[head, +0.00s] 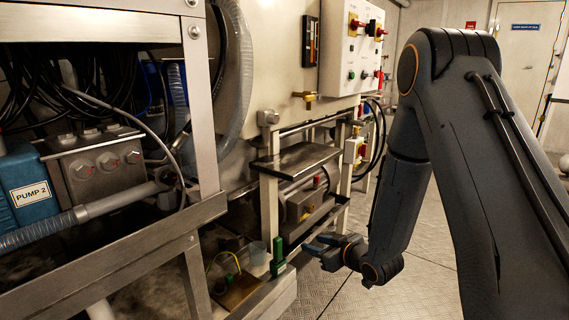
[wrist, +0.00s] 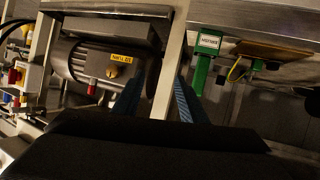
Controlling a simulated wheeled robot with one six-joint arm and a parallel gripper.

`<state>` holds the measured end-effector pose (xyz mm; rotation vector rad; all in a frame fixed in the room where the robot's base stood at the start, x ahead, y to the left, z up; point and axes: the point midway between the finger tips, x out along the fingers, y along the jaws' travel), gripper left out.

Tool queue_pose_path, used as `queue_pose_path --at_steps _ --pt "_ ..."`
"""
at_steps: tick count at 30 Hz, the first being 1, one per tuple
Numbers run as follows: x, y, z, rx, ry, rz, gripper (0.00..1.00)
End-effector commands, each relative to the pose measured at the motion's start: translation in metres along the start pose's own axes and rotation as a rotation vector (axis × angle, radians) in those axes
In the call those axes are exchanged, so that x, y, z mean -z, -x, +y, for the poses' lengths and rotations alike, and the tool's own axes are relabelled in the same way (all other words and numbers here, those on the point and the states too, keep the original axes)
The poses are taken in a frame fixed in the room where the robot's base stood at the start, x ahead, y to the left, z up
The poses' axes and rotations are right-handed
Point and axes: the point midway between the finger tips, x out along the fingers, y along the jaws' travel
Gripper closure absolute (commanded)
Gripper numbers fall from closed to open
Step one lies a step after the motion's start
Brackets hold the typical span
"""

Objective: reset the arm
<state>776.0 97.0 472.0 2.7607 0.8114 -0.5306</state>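My arm (head: 440,130) reaches down from the right of the head view, bent at the elbow. My gripper (head: 318,243) is low, beside the lower rail of the machine frame. In the wrist view, the two blue fingers of my gripper (wrist: 158,98) stand apart with nothing held between them. A pale frame post (wrist: 170,75) shows beyond the gap; I cannot tell how far away it is. A green labelled part (head: 278,256) is just left of the fingers in the head view. The green part (wrist: 203,60) is right of the fingers in the wrist view.
A motor (wrist: 95,62) sits under a shelf (head: 295,160) in the frame. A blue pump (head: 28,190) labelled PUMP 2 and a steel rail (head: 110,255) fill the left. A control panel (head: 350,50) hangs above. Metal floor (head: 400,295) is open below the arm.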

Motion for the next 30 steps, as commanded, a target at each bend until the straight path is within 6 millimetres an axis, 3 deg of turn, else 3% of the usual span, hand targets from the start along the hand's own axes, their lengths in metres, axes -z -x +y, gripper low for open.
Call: queue_pose_path --at_steps 6,11,18,27,30 --pt "0.006 0.056 0.031 -0.162 -0.062 -0.274 0.62" --pt "0.002 0.114 0.033 -0.253 -0.16 -0.47 0.62" --pt "-0.008 0.203 0.004 -0.322 -0.34 -0.715 0.62" --pt "-0.014 0.275 -0.045 -0.321 -0.509 -0.897 0.62" --pt "-0.012 0.286 -0.065 -0.298 -0.53 -0.936 0.62"
